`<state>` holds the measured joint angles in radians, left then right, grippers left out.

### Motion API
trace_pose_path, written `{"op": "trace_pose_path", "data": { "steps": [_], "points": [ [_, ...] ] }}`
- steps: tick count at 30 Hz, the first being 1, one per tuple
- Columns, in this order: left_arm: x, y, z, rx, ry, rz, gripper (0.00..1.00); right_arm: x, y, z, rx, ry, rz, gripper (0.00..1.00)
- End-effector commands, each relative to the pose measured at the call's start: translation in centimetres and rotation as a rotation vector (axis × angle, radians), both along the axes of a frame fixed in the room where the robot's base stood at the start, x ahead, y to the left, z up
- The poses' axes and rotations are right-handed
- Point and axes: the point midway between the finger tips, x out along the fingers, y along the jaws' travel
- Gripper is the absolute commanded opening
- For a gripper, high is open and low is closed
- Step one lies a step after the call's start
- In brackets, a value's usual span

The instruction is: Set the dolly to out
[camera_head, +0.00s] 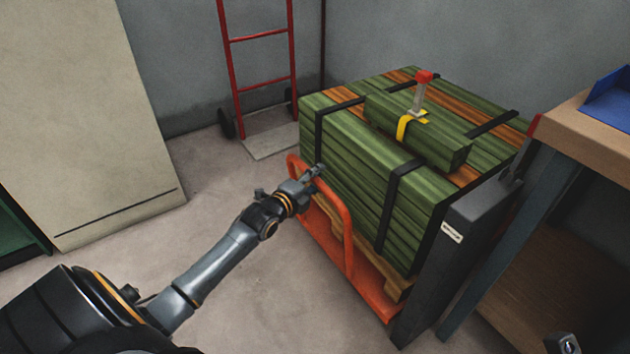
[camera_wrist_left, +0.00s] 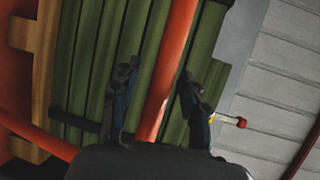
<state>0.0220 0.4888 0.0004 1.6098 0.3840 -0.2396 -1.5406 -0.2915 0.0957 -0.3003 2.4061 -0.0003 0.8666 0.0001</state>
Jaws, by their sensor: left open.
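The dolly (camera_head: 347,240) is a low orange platform with a tubular orange handle on its near left side. It carries a wooden pallet (camera_head: 398,284) and a strapped stack of green and orange-brown timber (camera_head: 345,165). My left gripper (camera_head: 316,172) is at the upper part of the handle. In the left wrist view, the open fingers of my left gripper (camera_wrist_left: 157,88) stand on either side of the orange handle bar (camera_wrist_left: 170,75), with gaps visible. Contact with the bar cannot be told. My right gripper is not identifiable in these views.
A dark grey post (camera_head: 450,250) and a wooden workbench (camera_head: 590,145) stand close to the load's right. A red hand truck (camera_head: 262,38) leans at the back wall. A beige panel (camera_head: 85,120) stands at left. The floor left of the dolly is clear. A red-knobbed lever (camera_head: 423,78) tops the timber.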

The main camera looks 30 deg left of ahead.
Motion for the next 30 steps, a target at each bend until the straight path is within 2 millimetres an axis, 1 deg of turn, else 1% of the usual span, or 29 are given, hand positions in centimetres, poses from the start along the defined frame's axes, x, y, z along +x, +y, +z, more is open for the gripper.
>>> {"op": "trace_pose_path", "data": {
  "steps": [4, 5, 6, 8, 9, 11, 23, 29, 30],
  "points": [
    [0.0, 0.0, 0.0, 0.0, 0.0, 0.0, 0.45, 0.0, 0.0, 0.0, 0.0, 0.0, 0.0, 0.4],
    [0.0, 0.0, 0.0, 0.0, 0.0, 0.0, 0.41, 0.0, 0.0, 0.0, 0.0, 0.0, 0.0, 0.4],
    [0.0, 0.0, 0.0, -0.001, 0.0, 0.0, 0.33, 0.0, 0.0, 0.0, 0.0, 0.0, 0.0, 0.4],
    [0.0, 0.0, 0.0, -0.001, 0.0, 0.0, 0.2, 0.0, 0.0, 0.0, 0.0, 0.0, 0.0, 0.4],
    [0.0, 0.0, 0.0, -0.001, 0.0, 0.0, 0.12, 0.0, 0.0, 0.0, 0.0, 0.0, 0.0, 0.4],
    [0.0, 0.0, 0.0, -0.001, 0.0, 0.0, 0.0, 0.0, 0.0, 0.1, 0.0, 0.0, 0.0, 0.4],
    [-0.3, 0.1, 0.1, 0.0, 0.001, 0.0, 0.0, -0.1, 0.0, 0.3, 0.002, -0.002, 0.0, 0.4],
    [-1.7, 0.6, 0.1, 0.002, 0.005, -0.001, 0.0, -0.4, -0.1, 0.7, 0.007, 0.004, 0.0, 0.4],
    [-2.2, 0.8, 0.1, 0.001, 0.007, -0.002, 0.0, -0.4, -0.2, 0.3, 0.009, 0.028, 0.0, 0.4]
  ]
}}
